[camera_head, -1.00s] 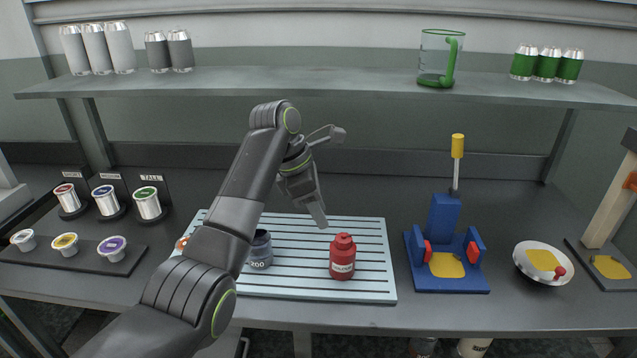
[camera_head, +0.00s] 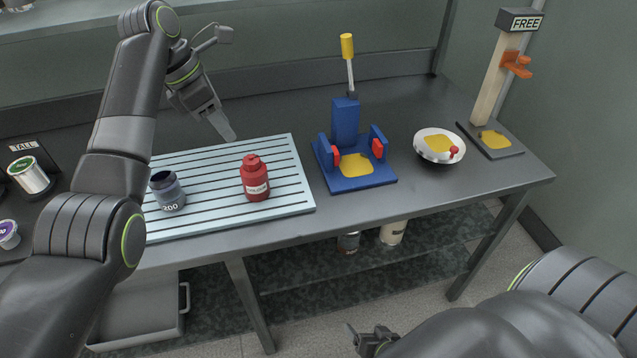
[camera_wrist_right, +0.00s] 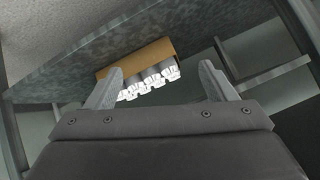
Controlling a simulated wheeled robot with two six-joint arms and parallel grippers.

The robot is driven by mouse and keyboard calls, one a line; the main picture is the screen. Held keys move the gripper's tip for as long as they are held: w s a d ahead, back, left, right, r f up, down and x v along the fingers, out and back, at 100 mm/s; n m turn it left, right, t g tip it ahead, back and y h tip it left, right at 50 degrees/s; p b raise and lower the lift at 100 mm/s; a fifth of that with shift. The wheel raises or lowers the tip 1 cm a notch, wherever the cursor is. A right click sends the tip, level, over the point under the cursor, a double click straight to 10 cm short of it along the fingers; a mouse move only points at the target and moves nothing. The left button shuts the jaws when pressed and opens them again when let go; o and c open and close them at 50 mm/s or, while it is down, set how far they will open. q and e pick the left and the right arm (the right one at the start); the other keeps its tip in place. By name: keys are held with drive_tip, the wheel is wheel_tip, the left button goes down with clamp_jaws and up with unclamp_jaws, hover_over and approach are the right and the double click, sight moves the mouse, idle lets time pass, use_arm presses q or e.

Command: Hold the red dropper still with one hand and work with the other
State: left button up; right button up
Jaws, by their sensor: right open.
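The red dropper (camera_head: 255,180), a small red bottle with a white label, stands upright on the ribbed pale-blue tray (camera_head: 292,160) in the head view. My left gripper (camera_head: 226,134) hangs just behind and above the dropper, apart from it. Its fingers overlap from this angle, so its opening cannot be judged. My right gripper shows low in the head view (camera_head: 366,340), in front of the bench and below its top. In the right wrist view its fingers (camera_wrist_right: 160,84) are apart with nothing between them.
A dark open cup (camera_head: 168,192) marked 200 stands left of the dropper. A blue fixture (camera_head: 346,122) with red pads, a white bowl (camera_head: 430,137) and a post stand (camera_head: 494,80) marked FREE are to the right. A cardboard box (camera_wrist_right: 143,56) of cans shows in the wrist view.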

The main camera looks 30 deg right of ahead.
drive_tip(key=w+d+r+m+t+h, duration=0.1)
drive_tip(key=w+r+m+t, duration=0.25)
drive_tip(key=r, duration=0.95)
drive_tip(key=w+d+r+m+t+h, duration=0.1)
drive_tip(key=w+r+m+t+h, duration=0.2)
drive_tip(key=r, duration=1)
drive_tip(key=w+d+r+m+t, duration=0.1)
drive_tip(key=r+m+t, duration=0.25)
drive_tip(key=r, duration=0.95)
drive_tip(key=n+g+y, duration=0.8)
drive_tip(key=n+y, duration=0.4)
drive_tip(key=n, duration=1.1)
approach(255, 179)
drive_tip(key=x, duration=0.4)
drive_tip(key=d+f+x, duration=0.1)
drive_tip(key=x, duration=0.3)
drive_tip(key=d+x, duration=0.1)
drive_tip(key=x, duration=0.4)
drive_tip(key=shift+w+d+f, duration=0.1)
drive_tip(key=shift+w+f, duration=0.1)
drive_tip(key=shift+f, duration=0.15)
